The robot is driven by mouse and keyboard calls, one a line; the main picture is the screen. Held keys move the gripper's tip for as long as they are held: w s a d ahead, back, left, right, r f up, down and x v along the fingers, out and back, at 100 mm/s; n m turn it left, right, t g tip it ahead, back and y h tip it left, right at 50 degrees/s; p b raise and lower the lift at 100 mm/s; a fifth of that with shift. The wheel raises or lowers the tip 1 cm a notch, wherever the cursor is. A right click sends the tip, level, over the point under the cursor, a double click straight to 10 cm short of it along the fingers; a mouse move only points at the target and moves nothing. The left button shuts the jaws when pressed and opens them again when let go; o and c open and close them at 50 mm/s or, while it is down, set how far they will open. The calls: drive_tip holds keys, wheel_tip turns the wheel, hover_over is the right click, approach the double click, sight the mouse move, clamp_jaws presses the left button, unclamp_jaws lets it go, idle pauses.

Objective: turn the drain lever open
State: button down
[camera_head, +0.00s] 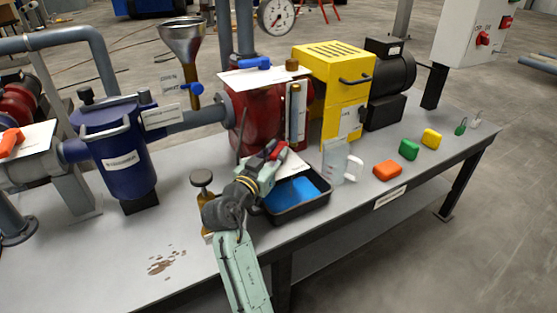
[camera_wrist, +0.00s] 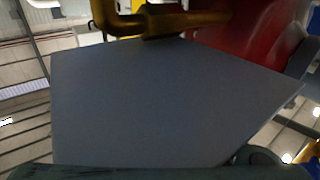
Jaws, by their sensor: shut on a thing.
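The drain lever, a small red handle (camera_head: 275,149), sits low on the front of the red press body (camera_head: 262,120), with a white tag plate (camera_head: 292,165) beside it. My gripper (camera_head: 268,158) is shut on the drain lever at the near side of the body; its fingers partly hide the lever. In the wrist view a large grey plate (camera_wrist: 165,105) fills the middle and hides the fingertips and the grip. A brass-coloured pipe piece (camera_wrist: 170,22) shows above it, with the red body (camera_wrist: 255,30) behind.
A black tray (camera_head: 292,212) with blue inside stands below the lever.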

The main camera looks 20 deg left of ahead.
drive_tip(key=shift+a+m+h+b, duration=0.2)
drive_tip(key=shift+m+h+b, duration=0.1)
drive_tip(key=shift+h, duration=0.4)
drive_tip(key=c, duration=1.5)
unclamp_jaws()
drive_tip(key=s, duration=0.4)
drive_tip(key=s+a, duration=0.1)
drive_tip(key=s, duration=0.6)
drive_tip(key=shift+s+a, duration=0.35)
drive_tip(key=shift+s, duration=0.05)
